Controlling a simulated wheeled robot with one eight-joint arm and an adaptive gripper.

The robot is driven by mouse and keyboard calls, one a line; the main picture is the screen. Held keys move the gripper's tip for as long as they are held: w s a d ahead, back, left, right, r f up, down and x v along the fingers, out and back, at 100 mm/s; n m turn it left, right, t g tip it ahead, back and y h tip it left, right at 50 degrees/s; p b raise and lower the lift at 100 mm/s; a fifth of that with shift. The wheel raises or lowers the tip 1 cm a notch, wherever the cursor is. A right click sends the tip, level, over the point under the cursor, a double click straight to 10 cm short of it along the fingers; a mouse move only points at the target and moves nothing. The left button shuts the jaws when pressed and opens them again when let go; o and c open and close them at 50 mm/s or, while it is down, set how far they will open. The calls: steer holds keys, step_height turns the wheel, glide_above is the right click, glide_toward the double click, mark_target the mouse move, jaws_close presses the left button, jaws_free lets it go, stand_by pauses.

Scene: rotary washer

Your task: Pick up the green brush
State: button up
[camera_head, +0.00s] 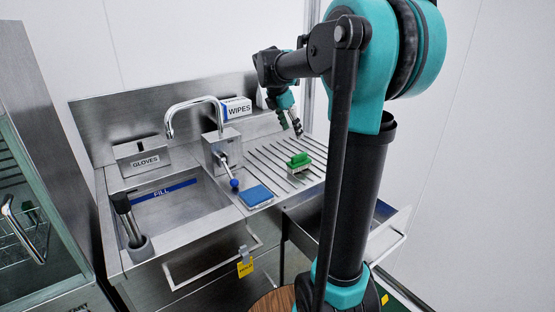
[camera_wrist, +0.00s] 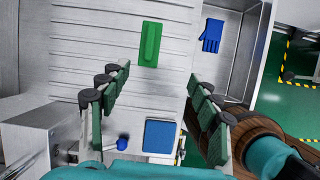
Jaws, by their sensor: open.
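The green brush (camera_head: 299,162) lies on the ribbed drainboard to the right of the sink, with pale bristles showing below its green top. In the wrist view the brush (camera_wrist: 150,44) lies beyond my fingertips, between their directions and nearer the left one. My gripper (camera_head: 291,131) is above the back part of the drainboard, apart from the brush. In the wrist view my gripper (camera_wrist: 158,82) has its two fingers spread wide, with nothing between them touching.
A blue sponge (camera_head: 256,196) lies on the drainboard's front left, beside a blue-knobbed lever (camera_head: 234,184). A blue glove (camera_wrist: 211,36) lies in an open drawer (camera_head: 388,236) right of the drainboard.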

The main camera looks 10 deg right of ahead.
steer(key=w, duration=0.1)
glide_toward(298, 155)
steer(key=shift+n, duration=0.4)
steer(key=x, duration=0.6)
steer(key=shift+s+d+f, duration=0.25)
steer(key=shift+d, duration=0.05)
steer(key=x, duration=0.4)
steer(key=shift+w+a, duration=0.15)
steer(key=shift+w, duration=0.2)
steer(key=shift+d+f, duration=0.2)
steer(key=shift+f, duration=0.4)
steer(key=shift+c, duration=0.3)
steer(key=c, duration=1.2)
